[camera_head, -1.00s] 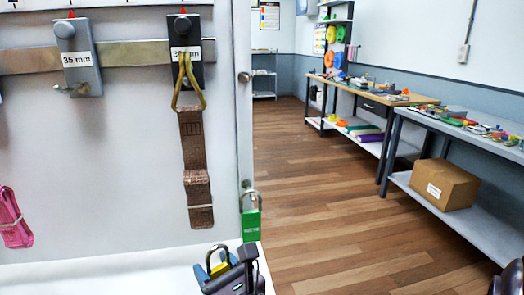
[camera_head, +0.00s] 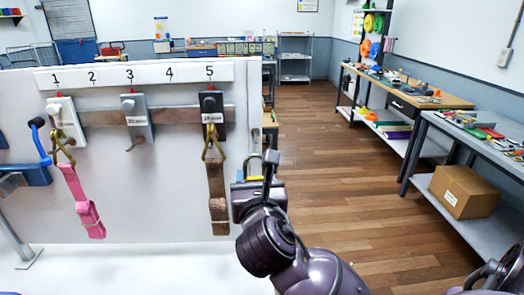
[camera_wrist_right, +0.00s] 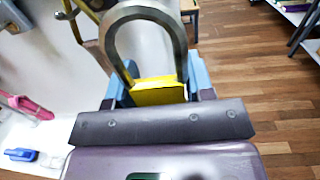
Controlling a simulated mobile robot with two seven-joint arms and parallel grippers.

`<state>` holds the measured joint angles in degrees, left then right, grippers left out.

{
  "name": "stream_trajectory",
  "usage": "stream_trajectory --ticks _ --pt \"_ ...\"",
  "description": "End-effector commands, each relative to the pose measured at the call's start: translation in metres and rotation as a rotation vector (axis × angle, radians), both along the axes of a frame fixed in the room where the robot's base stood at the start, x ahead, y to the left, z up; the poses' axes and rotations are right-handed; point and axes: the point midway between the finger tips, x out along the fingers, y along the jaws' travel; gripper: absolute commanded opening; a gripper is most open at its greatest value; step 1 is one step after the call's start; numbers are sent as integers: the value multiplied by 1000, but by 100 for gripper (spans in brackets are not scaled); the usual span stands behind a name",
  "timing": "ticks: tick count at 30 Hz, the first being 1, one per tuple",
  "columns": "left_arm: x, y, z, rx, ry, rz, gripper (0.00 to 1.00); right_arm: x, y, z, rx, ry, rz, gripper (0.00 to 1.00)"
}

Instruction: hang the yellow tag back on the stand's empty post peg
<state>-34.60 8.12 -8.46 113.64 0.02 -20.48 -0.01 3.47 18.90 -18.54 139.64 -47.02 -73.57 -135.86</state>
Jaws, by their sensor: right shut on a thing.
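The yellow tag (camera_wrist_right: 158,92) looks like a padlock with a yellow body and a grey shackle. It sits between the light blue fingertips of my right gripper (camera_wrist_right: 155,88), shackle up. In the head view the gripper (camera_head: 250,186) is shut on it, just right of the brown strap, and the tag (camera_head: 254,178) shows only in part. The stand (camera_head: 120,190) is a pale upright panel with numbered places 1 to 5. My left gripper is not in view.
A brown strap (camera_head: 217,200) hangs by a brass hook at place 5, close left of the gripper. A pink strap (camera_head: 82,205) hangs at place 1. A grey block (camera_head: 137,115) is at place 3. Open wooden floor (camera_head: 335,180) and benches lie to the right.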

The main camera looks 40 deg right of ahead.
Motion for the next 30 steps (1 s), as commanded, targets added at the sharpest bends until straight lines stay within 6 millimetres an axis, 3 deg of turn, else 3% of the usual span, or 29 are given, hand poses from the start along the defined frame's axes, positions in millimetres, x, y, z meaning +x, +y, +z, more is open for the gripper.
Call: stream_trajectory --ticks 1,9,30 --pt "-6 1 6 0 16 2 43 -1 -2 9 1 4 -15 25" --pt "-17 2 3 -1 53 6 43 -4 -7 14 0 0 -54 25" --pt "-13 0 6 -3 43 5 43 20 -22 11 0 -1 -53 25"
